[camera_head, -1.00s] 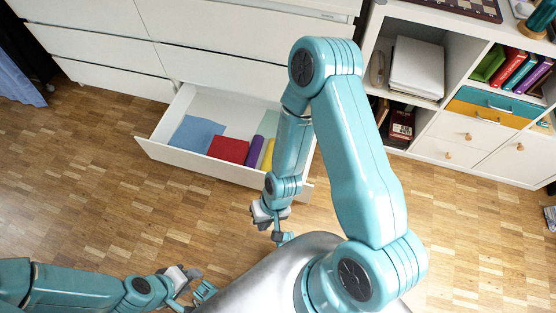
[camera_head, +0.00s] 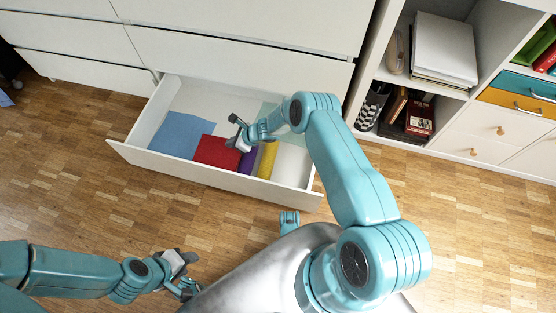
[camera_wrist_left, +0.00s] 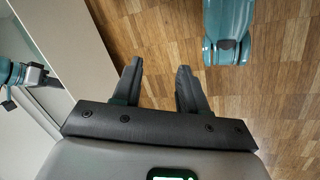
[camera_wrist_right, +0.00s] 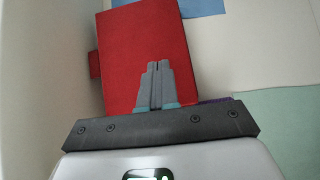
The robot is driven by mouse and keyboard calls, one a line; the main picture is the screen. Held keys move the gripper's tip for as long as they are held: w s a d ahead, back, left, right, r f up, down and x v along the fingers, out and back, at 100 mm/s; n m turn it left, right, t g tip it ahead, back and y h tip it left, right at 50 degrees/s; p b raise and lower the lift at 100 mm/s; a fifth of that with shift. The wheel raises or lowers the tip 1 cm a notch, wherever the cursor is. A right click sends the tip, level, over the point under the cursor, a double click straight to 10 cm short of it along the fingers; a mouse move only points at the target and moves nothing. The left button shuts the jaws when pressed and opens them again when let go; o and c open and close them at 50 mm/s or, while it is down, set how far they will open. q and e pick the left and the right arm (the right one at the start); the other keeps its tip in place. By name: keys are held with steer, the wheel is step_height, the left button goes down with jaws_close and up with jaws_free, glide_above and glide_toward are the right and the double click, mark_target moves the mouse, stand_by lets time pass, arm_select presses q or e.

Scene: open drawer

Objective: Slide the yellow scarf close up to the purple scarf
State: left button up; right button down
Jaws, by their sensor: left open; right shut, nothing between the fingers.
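The yellow scarf (camera_head: 267,161) is a narrow roll standing along the front of the open drawer in the head view. The purple scarf (camera_head: 248,161) is just left of it, partly covered by my right gripper and wrist; whether the two touch I cannot tell. Only a purple sliver (camera_wrist_right: 216,100) shows in the right wrist view. My right gripper (camera_head: 238,132) is shut and empty, above the drawer over the red cloth (camera_wrist_right: 145,45). My left gripper (camera_head: 186,274) is open and empty above the floor, outside the drawer; its spread fingers show in the left wrist view (camera_wrist_left: 160,75).
The drawer (camera_head: 190,171) also holds a blue cloth (camera_head: 180,134) at left, the red cloth beside the purple scarf, a white item (camera_head: 291,165) right of the yellow scarf and a pale green cloth (camera_wrist_right: 275,125) behind. A shelf unit (camera_head: 465,140) stands at right.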

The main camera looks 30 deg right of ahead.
steer(key=s+d+b, duration=0.2)
steer(key=s+d, duration=1)
steer(key=s, duration=0.3)
steer(key=f+b, duration=0.1)
steer(key=f, duration=0.2)
steer(key=f+b, duration=0.1)
steer(key=f, duration=0.1)
steer(key=shift+w+f+b, duration=0.2)
steer(key=shift+w+b, duration=0.1)
steer(key=shift+w, duration=0.05)
arm_select(q)
steer(key=shift+t, duration=0.5)
steer(key=f, duration=0.1)
steer(key=w+f, duration=0.1)
steer(key=f, duration=0.1)
steer(key=w+f, duration=0.1)
steer(key=shift+w+a+f, duration=0.1)
steer(key=shift+a+f, duration=0.15)
steer(key=shift+a, duration=0.15)
arm_select(e)
steer(key=shift+w+a+r, duration=0.25)
steer(key=shift+w+a, duration=0.1)
steer(key=shift+w, duration=0.05)
